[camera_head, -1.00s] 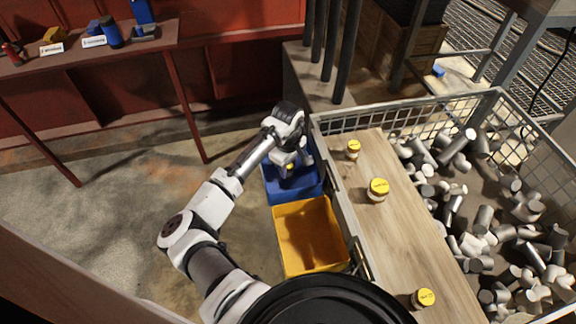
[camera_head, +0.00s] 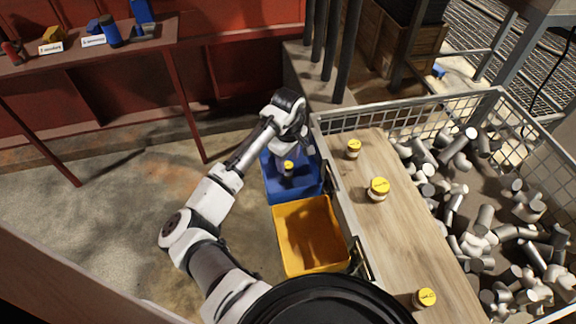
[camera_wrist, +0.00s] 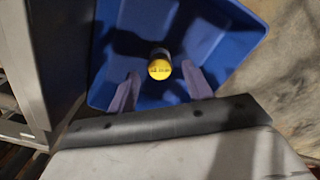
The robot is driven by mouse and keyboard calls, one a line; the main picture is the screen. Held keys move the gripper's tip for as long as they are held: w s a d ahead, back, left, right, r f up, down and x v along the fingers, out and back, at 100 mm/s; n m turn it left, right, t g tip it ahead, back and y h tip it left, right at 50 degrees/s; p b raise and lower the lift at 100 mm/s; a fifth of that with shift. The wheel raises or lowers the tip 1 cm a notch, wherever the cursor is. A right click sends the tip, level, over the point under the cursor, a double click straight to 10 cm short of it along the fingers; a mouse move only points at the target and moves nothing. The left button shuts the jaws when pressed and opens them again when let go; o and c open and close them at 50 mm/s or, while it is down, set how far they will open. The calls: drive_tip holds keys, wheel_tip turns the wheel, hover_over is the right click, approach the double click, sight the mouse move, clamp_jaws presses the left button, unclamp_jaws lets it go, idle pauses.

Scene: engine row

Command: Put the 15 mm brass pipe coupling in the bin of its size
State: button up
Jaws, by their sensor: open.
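A brass pipe coupling with a yellow top (camera_wrist: 160,66) shows in the wrist view, over the floor of the blue bin (camera_wrist: 225,20). Its printed size is too small to read surely. It also shows in the head view (camera_head: 288,165), inside the outline of the blue bin (camera_head: 308,190). My gripper (camera_wrist: 162,84) is open, with one finger on each side of the coupling and visible gaps between. I cannot tell whether the coupling touches the bin floor. The yellow bin (camera_head: 310,240) is empty, in front of the blue one.
More yellow-topped couplings stand on the wooden board (camera_head: 400,215): one far (camera_head: 353,149), one middle (camera_head: 378,188), one near (camera_head: 425,298). A wire basket (camera_head: 480,100) of grey pipe fittings lies right. A red shelf (camera_head: 150,45) with labelled parts stands at left.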

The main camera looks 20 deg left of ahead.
sight(288, 165)
wheel_tip(288, 165, up, 8)
drive_tip(key=shift+r+b, duration=0.2)
drive_tip(key=shift+b, duration=0.15)
